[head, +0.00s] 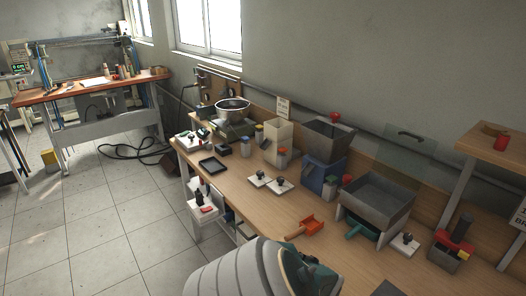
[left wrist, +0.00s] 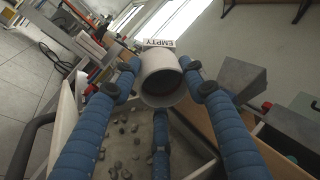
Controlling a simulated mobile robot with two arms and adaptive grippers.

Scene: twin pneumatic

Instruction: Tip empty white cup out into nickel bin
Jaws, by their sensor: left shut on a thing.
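In the left wrist view my left gripper (left wrist: 161,90) is shut on a pale grey-white cup (left wrist: 160,62), its blue fingers on both sides and one below. The cup is tilted, its open mouth turned toward the camera, and its inside looks dark with nothing visible in it. Below the cup is a light-walled container (left wrist: 66,112) with several dark grey lumps (left wrist: 124,135) scattered on its floor; I cannot tell whether it is the nickel bin. The cup and left gripper cannot be made out in the head view. My right gripper is not in view.
An EMPTY sign (left wrist: 158,43) shows just behind the cup.

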